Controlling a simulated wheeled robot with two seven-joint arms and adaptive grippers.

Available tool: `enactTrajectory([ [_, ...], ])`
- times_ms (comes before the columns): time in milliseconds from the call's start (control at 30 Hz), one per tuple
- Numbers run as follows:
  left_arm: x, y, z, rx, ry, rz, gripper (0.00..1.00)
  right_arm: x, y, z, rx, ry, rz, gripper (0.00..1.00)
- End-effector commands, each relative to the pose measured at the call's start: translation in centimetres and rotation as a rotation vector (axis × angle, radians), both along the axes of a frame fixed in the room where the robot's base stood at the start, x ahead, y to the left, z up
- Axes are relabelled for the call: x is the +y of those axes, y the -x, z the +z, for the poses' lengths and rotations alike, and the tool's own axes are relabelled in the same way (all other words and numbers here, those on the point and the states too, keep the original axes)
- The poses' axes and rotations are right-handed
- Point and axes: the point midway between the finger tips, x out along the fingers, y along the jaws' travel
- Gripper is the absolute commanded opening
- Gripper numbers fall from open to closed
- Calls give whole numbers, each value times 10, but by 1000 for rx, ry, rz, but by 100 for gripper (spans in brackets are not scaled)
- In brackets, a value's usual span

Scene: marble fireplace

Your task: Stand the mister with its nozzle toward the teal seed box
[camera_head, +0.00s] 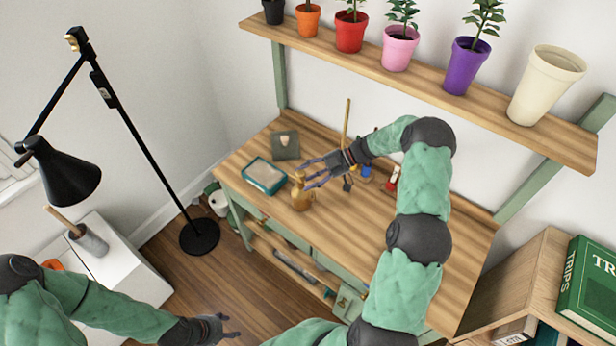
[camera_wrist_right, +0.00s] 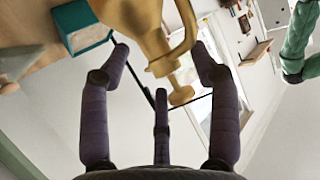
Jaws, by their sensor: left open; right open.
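The brass-coloured mister (camera_head: 301,198) stands upright near the bench's front edge, just right of the teal seed box (camera_head: 265,176). Its nozzle direction is unclear in the head view. In the right wrist view the mister (camera_wrist_right: 146,25), with a curved handle and a knobbed end, is large between the spread purple fingers; the box (camera_wrist_right: 84,32) shows beyond it. My right gripper (camera_head: 314,178) is open at the mister's upper part; I cannot tell whether a finger touches it. My left gripper (camera_head: 232,327) is open and empty, low in front of the bench.
A grey square piece (camera_head: 286,146) lies behind the box on the wooden bench (camera_head: 345,230). Small tools and a red item (camera_head: 392,178) are near my right arm. A shelf of pots (camera_head: 430,85) spans above. A black floor lamp (camera_head: 138,132) stands left.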

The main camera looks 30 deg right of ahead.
Motion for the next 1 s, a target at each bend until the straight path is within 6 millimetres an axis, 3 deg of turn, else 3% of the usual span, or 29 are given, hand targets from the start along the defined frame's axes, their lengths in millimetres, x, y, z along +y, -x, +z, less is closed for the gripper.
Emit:
enactTrajectory([
  [167, 0, 0, 1, 0, 0, 0, 54, -4, 1, 5, -1, 1, -2, 62],
  [600, 0, 0, 12, 0, 0, 0, 54, -57, 18, 32, -1, 1, -2, 62],
  [1000, 0, 0, 13, 0, 0, 0, 54, -65, 20, 35, 0, 0, 0, 62],
])
